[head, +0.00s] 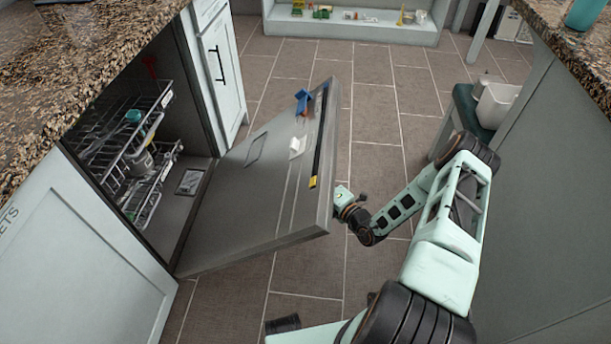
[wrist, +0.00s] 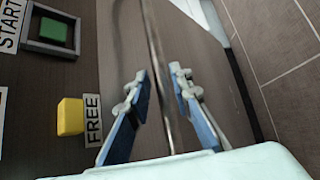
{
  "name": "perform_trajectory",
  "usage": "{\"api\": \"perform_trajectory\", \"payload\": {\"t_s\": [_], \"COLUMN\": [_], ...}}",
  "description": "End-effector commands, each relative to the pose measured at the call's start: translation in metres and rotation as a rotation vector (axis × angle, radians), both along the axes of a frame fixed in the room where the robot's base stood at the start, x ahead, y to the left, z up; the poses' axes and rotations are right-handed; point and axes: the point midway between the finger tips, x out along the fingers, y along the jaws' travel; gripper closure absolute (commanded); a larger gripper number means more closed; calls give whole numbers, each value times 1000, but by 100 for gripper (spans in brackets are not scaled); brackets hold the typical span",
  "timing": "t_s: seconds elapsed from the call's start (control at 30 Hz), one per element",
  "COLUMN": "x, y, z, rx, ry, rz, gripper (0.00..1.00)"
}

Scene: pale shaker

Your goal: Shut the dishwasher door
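The dishwasher door (head: 240,215) is hinged down and stands open, sloping out from the dishwasher (head: 190,130) with its inner face up. In the head view my gripper (head: 347,202) is at the door's outer edge, on the right near its front corner. In the wrist view my gripper (wrist: 162,82) has two blue-padded fingers apart, with nothing held between them. A yellow button (wrist: 70,117) and a green button (wrist: 54,32) show left of the fingers.
Racks (head: 125,130) with dishes sit inside the dishwasher. A blue item (head: 302,100) and a white item (head: 297,147) are on the door's inner face. A counter (head: 560,150) stands close to my arm on the right. Tiled floor (head: 375,110) beyond the door is open.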

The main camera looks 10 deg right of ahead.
Motion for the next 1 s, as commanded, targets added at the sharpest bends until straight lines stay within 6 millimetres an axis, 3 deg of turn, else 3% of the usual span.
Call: {"api": "perform_trajectory", "payload": {"t_s": [0.23,0.57,0.77,1.0], "x": [24,28,28,28], "y": [13,14,14,14], "z": [-4,-4,-4,-4], "rx": [-2,-2,-2,-2], "ry": [-1,0,0,-1], "rz": [2,2,2,2], "gripper": [80,80,100,100]}}
